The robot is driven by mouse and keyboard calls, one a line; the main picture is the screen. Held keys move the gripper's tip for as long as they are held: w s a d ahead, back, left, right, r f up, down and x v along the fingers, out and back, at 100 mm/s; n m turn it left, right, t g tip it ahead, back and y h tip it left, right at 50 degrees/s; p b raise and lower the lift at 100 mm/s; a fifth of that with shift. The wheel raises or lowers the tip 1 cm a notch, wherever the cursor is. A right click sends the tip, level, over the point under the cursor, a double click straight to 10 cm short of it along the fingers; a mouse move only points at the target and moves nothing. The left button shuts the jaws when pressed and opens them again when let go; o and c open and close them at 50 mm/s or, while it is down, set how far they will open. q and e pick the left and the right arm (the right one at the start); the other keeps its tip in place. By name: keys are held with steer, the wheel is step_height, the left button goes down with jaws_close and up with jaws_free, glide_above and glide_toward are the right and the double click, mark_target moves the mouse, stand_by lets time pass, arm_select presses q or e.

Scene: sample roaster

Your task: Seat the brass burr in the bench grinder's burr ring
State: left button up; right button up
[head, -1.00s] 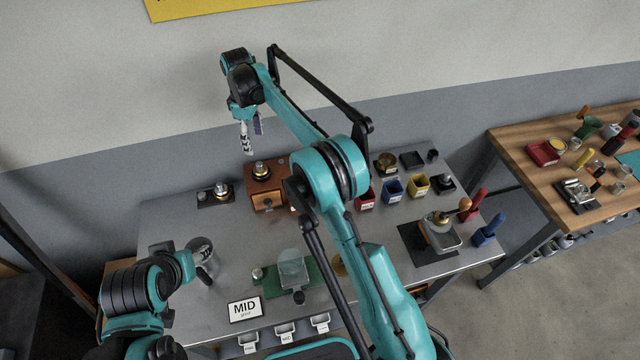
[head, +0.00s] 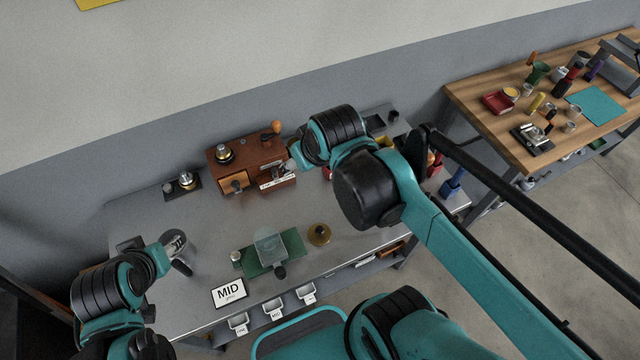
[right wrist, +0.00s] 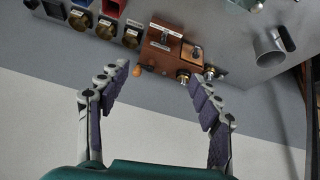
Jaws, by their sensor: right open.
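The bench grinder appears to be the wooden box (head: 243,153) with a drawer and orange-knobbed crank at the table's back; it also shows in the right wrist view (right wrist: 160,58). On its top left sits a dark ring with a brass and silver centre (head: 224,152). A similar brass-topped piece (head: 186,180) stands on a black plate to its left. A round brass piece (head: 319,233) lies at the front middle. I cannot tell which is the burr. My right gripper (right wrist: 160,76) is open and empty, near the box's right end. My left gripper (head: 175,244) is by a metal cup; its jaws are unclear.
The metal cup (head: 180,264) stands at the left. Coloured bins (right wrist: 108,8) stand right of the grinder, partly behind my right arm in the head view. The table's middle is clear.

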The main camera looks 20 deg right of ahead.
steer(key=s+d+f+m+t, duration=0.1)
steer(key=s+f, duration=0.3)
steer(key=s, duration=0.1)
steer(key=shift+d+m, duration=0.15)
steer(key=shift+m, duration=0.25)
steer(key=shift+f, duration=0.15)
step_height(320, 180, down, 12)
steer(key=b, duration=1.2)
